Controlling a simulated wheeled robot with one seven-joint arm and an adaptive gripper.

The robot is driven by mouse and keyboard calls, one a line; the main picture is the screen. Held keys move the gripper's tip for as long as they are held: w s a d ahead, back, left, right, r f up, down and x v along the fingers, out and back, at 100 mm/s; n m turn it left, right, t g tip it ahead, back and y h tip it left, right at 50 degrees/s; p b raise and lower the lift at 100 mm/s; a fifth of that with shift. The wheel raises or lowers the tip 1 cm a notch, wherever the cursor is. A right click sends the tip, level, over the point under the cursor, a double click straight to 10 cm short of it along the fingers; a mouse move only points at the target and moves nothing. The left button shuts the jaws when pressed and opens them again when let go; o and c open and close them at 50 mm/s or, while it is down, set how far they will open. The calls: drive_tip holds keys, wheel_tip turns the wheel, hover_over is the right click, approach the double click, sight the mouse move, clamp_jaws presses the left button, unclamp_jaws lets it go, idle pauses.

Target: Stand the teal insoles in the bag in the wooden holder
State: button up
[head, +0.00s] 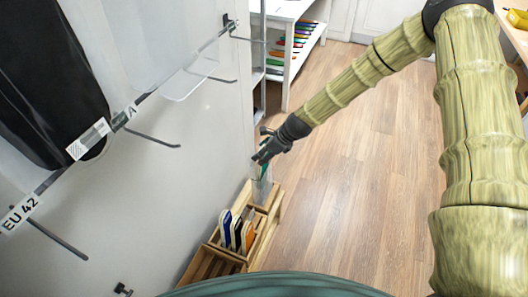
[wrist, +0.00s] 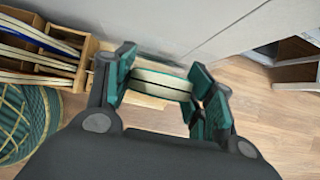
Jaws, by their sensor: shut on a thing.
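My gripper (head: 264,158) is shut on the teal insoles in the bag (head: 262,188), which hang below the fingers in the head view. In the wrist view the pale top ends of the pair (wrist: 160,84) show between my gripper's teal fingers (wrist: 161,88). The wooden holder (head: 204,264) stands on the floor by the wall. The bag is at the holder's far end, roughly upright. Whether its lower end is inside a compartment or only above it, I cannot tell. The holder also shows at the left of the wrist view (wrist: 87,56).
Several other insoles (head: 237,232), blue, black and orange, stand in the holder's nearer part. Wall hooks (head: 152,140) hold a black item (head: 50,80) and a clear bag (head: 190,82). A white shelf (head: 289,60) stands behind. The wooden floor (head: 345,190) to the right is clear.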

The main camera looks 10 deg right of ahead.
sight(265, 167)
drive_tip(key=shift+s+d+f+b, duration=0.1)
drive_tip(key=shift+s+f+b, duration=0.2)
drive_tip(key=shift+f, duration=0.5)
drive_tip(key=shift+s+d+f+b, duration=0.1)
drive_tip(key=shift+f+b, duration=0.35)
drive_tip(key=shift+f, duration=0.4)
drive_tip(key=shift+s+f+b, duration=0.15)
drive_tip(key=shift+f+b, duration=0.2)
drive_tip(key=shift+f, duration=0.45)
clamp_jaws()
drive_tip(key=shift+s+a+f+b, duration=0.1)
drive_tip(key=shift+s+f+b, duration=0.1)
drive_tip(key=shift+f+b, duration=0.25)
drive_tip(key=shift+w+f, duration=0.25)
drive_tip(key=shift+f, duration=0.35)
drive_tip(key=shift+w+f, duration=0.2)
drive_tip(key=shift+f, duration=0.35)
drive_tip(key=shift+s+b, duration=0.1)
drive_tip(key=shift+b, duration=0.2)
drive_tip(key=o, duration=1.6)
unclamp_jaws()
drive_tip(key=o, duration=0.4)
drive_tip(key=shift+w, duration=0.2)
drive_tip(key=shift+c, duration=0.2)
drive_tip(key=shift+w+r, duration=0.1)
drive_tip(key=shift+r, duration=0.25)
